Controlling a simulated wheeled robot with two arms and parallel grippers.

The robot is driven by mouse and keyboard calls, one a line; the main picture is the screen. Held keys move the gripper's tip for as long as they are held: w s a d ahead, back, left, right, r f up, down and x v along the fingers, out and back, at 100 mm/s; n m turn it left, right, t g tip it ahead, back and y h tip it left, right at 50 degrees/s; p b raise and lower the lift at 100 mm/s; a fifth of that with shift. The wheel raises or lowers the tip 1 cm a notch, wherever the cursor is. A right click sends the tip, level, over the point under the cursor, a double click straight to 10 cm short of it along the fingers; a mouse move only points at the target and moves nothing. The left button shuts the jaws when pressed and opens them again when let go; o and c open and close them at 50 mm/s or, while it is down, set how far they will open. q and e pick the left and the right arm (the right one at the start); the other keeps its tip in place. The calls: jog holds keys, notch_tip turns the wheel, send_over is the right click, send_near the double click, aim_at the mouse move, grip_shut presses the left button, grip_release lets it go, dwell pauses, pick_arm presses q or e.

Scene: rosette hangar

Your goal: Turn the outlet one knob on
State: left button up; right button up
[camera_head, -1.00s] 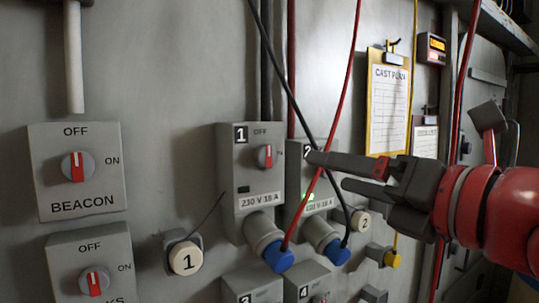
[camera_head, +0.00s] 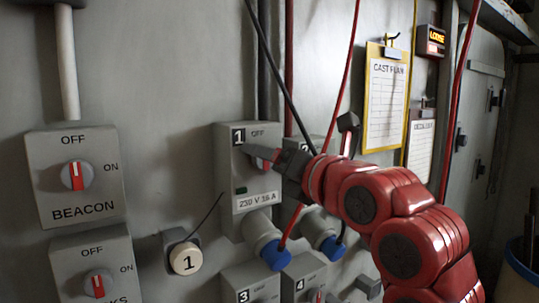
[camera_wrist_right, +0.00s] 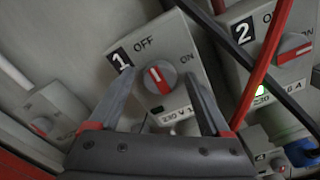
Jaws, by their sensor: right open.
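The outlet one box (camera_head: 232,205) is grey with a "1" label, a dark lamp window and a blue plug below. Its round knob (camera_wrist_right: 158,77) has a red bar with a white mark and points towards OFF in the right wrist view. My right gripper (camera_wrist_right: 160,73) is open, its two fingers reaching to either side of the knob. I cannot tell whether they touch it. In the head view the right gripper (camera_head: 264,155) covers most of the knob. My left gripper is out of view.
Outlet two (camera_wrist_right: 240,75) stands close on the right, its red knob turned towards ON and its green lamp lit. A red cable (camera_wrist_right: 265,70) and a black cable hang between the outlets. The BEACON switch (camera_head: 77,175) is at left.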

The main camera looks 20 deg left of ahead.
grip_shut()
jog(key=shift+m+b, duration=4.3)
jog(key=shift+m, duration=4.6)
jog(key=shift+f, duration=0.1)
